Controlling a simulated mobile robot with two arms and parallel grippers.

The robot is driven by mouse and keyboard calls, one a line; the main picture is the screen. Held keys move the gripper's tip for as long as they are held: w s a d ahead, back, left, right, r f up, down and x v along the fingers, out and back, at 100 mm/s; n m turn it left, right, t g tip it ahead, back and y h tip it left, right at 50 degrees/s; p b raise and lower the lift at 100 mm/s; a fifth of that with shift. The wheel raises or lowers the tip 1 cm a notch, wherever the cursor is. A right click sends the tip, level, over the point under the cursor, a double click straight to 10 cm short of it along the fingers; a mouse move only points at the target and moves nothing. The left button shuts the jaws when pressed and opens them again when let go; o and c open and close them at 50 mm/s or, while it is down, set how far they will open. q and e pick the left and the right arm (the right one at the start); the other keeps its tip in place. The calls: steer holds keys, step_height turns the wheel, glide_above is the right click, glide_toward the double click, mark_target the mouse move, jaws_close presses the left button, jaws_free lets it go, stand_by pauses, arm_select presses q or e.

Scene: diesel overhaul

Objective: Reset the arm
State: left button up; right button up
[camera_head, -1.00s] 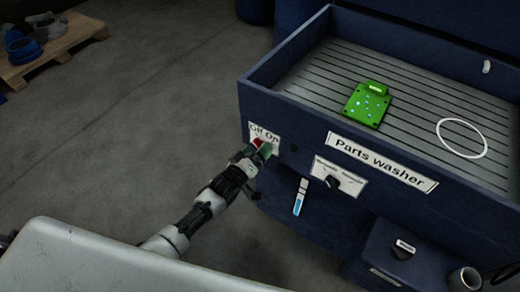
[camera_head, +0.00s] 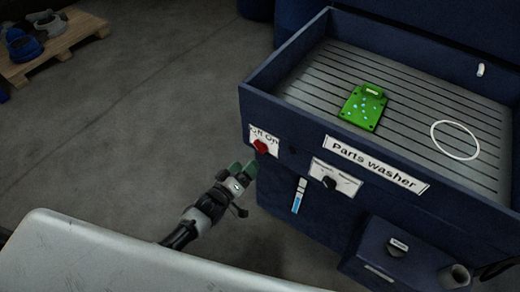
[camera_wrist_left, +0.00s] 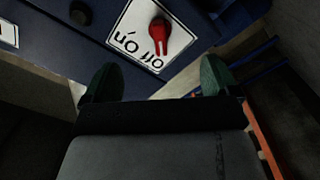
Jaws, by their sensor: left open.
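My left gripper (camera_head: 243,172) is open and empty in the head view. It hangs in front of the blue parts washer (camera_head: 285,128), a little below and left of the red Off/On knob (camera_head: 260,146). In the left wrist view the two green fingertips (camera_wrist_left: 158,84) are spread apart with nothing between them. The red knob (camera_wrist_left: 158,36) on its white Off/On label (camera_wrist_left: 140,50) lies beyond them, apart from the fingers. My right gripper is not in view.
A green plate-like part (camera_head: 363,106) and a white ring (camera_head: 455,140) lie on the washer's slatted top. A second dial (camera_head: 330,183) and a lower blue box (camera_head: 385,253) are on the front. A pallet (camera_head: 60,50) stands far left. Open floor lies left of the washer.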

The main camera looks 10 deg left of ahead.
arm_select(q)
steer(key=shift+f, duration=0.1)
steer(key=s+a+f+m+g+y, duration=0.2)
steer(key=s+a+f+g, duration=0.15)
steer(key=s+f, duration=0.65)
steer(key=s+a+f+m+g+y, duration=0.15)
steer(key=s+f+g, duration=0.45)
steer(key=f, duration=0.6)
steer(key=s+a+f+m+g+y, duration=0.1)
steer(key=s+f+m+g, duration=0.1)
steer(key=s, duration=1.1)
steer(key=s+a+f+m+g+y, duration=0.1)
steer(key=s+f+g, duration=0.3)
steer(key=s, duration=0.9)
step_height(320, 180, down, 4)
steer(key=shift+a+r+m+y, duration=0.2)
steer(key=shift+m+y, duration=0.15)
steer(key=shift+m, duration=0.1)
